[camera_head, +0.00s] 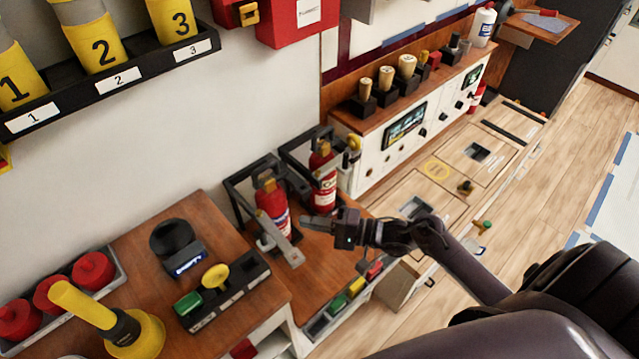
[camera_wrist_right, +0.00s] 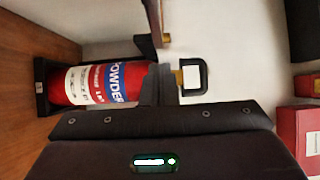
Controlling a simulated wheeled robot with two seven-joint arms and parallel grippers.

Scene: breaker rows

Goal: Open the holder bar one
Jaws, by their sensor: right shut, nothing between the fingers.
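Two red extinguishers stand in black holder frames on the wooden counter. The nearer extinguisher (camera_head: 271,204) has a grey bar (camera_head: 281,240) slanting across its front, with the lower end sticking out past the extinguisher toward the counter's front. I take this as holder bar one. My right gripper (camera_head: 308,223) is shut and empty, just right of the bar, apparently apart from it. In the right wrist view a red extinguisher (camera_wrist_right: 92,84) labelled POWDER lies sideways in the picture with its black holder (camera_wrist_right: 41,86). My left gripper is not in view.
The second extinguisher (camera_head: 323,178) stands close behind my right gripper. Left on the counter are a black block with green and yellow knobs (camera_head: 225,290), a yellow plunger-like tool (camera_head: 130,330) and red jars (camera_head: 92,270). A white control console (camera_head: 405,130) stands behind.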

